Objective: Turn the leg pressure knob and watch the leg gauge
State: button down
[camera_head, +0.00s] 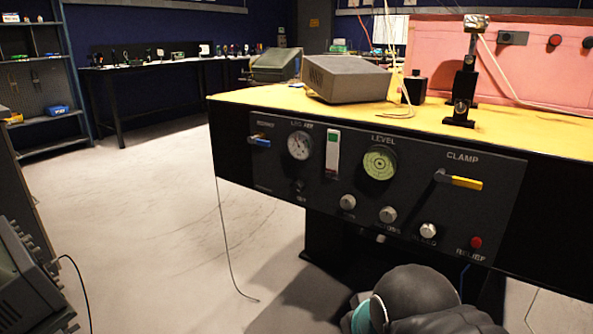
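The leg gauge (299,145) is a round white dial at the upper left of the black front panel (480,215); its label is blurred and seems to start with "LEG". Its needle reading is too small to make out. A small dark knob (298,186) sits just below it, above a blurred label. Three silver knobs, left (347,202), middle (388,214) and right (428,230), run along the panel's lower part. Their labels are not clear, so I cannot tell which is the leg pressure knob. My gripper is not visible; only rounded dark arm parts show at bottom right.
The panel also holds a blue lever (260,141), a green level dial (379,163), a yellow clamp lever (460,182) and a red relief button (476,242). A grey box (346,80) rests on the yellow tabletop (262,95). Open floor (130,220) lies left.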

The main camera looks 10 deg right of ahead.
aim_at(298, 187)
jog(key=u, duration=1.65)
jog(key=k, duration=0.75)
jog(key=z, duration=0.85)
jog(key=i, duration=0.35)
jog(key=u, duration=0.05)
